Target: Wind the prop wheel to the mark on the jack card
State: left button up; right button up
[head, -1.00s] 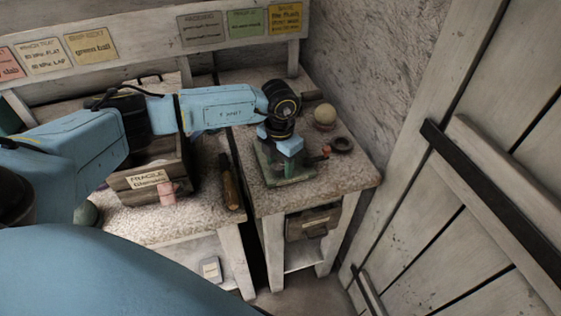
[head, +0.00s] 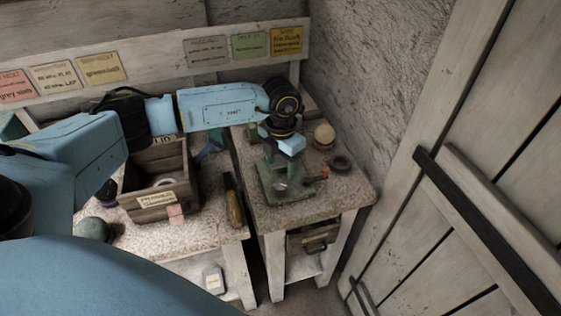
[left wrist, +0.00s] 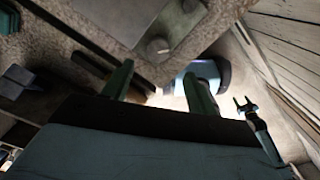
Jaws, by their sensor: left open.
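My left gripper (head: 281,168) is open over the right bench, pointing down above a green metal device (head: 287,189) with a flat base. A small orange-red knob (head: 323,173) shows at the device's right side. The gripper hides the device's upper part, so I cannot make out the wheel or any mark on it. In the left wrist view the green fingers (left wrist: 160,88) are apart with nothing between them. A green card (head: 250,45) on the back board has a heading that seems to read "Jack"; its smaller text is unreadable. A small forked part at the wrist view's right may be my right gripper (left wrist: 246,107).
A pale ball (head: 324,134) and a dark ring (head: 340,163) lie right of the device. A rough wall and plank door bound the right.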

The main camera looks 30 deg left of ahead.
pick_arm(q)
jog(key=w+d+r+n+t+h+p, duration=0.1)
jog(key=w+d+r+n+t+h, duration=0.15)
jog(key=d+r+h, duration=0.4)
jog(key=w+d+r+n+t+h, duration=0.2)
jog(key=w+d+r+n+h, duration=0.15)
jog(key=d, duration=0.65)
jog(key=w+a+r+n+t+p, duration=0.1)
jog(key=w+a+r+n+t, duration=0.2)
jog(key=w+r+n+t, duration=0.45)
jog(key=w+a+r+n+t+p, duration=0.1)
jog(key=w+a+r+n+t, duration=0.3)
jog(key=r+n, duration=0.5)
jog(key=w+a+f+n+t+y, duration=0.15)
jog(key=a+f+n+y, duration=0.35)
jog(key=a+n+y, duration=0.75)
jog(key=n+g+h+p, duration=0.2)
jog(key=n+g+h, duration=0.1)
jog(key=n+g, duration=1.35)
send_over(281, 184)
notch_tip(281, 184, down, 17)
jog(key=m+g, duration=0.1)
jog(key=m, duration=0.1)
jog(key=shift+y, duration=0.25)
notch_tip(281, 184, down, 13)
jog(key=shift+r+b, duration=0.2)
jog(key=shift+b, duration=0.25)
